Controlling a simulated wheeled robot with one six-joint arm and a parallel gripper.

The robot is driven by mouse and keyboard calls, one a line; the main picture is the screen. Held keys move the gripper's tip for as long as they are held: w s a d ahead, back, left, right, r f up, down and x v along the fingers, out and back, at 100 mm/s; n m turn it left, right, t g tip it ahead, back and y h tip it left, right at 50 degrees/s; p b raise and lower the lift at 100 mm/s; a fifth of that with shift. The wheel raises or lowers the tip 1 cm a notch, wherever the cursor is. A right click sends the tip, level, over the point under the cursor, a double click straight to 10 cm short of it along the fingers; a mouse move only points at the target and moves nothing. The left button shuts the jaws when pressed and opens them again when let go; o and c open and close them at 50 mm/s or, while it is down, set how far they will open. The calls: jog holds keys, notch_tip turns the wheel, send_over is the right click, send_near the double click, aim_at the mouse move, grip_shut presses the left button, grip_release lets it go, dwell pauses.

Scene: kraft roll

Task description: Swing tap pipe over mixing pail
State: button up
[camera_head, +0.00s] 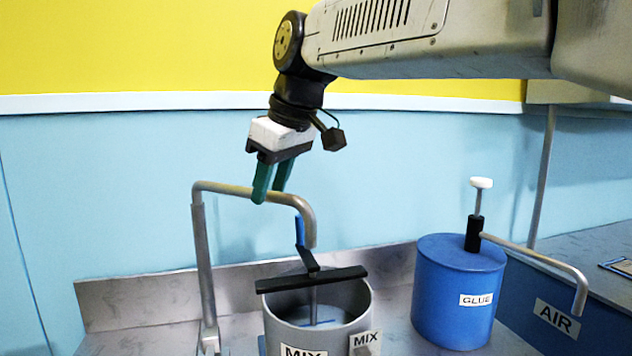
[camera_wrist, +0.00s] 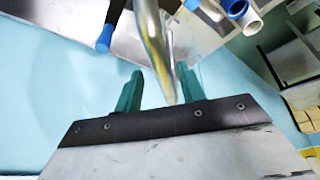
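The tap pipe (camera_head: 232,189) is a bent metal tube rising at the left, running right and turning down to an open end. In the head view, that end appears above the grey mixing pail (camera_head: 277,329), marked MIX; the exact depth is hard to tell. My gripper (camera_head: 268,196) points down with its green fingers on either side of the pipe's horizontal run. The wrist view shows the pipe (camera_wrist: 153,40) passing between the fingers (camera_wrist: 158,88), with a visible gap on the left side. Contact on the right side is unclear.
A black crossbar (camera_head: 312,280) and a crank with a blue handle (camera_head: 299,231) stand over the pail, close to the pipe's end. A blue GLUE drum (camera_head: 455,300) with a pump spout (camera_head: 540,258) is at the right. A wall stands behind.

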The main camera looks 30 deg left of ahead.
jog(key=shift+v, duration=3.9)
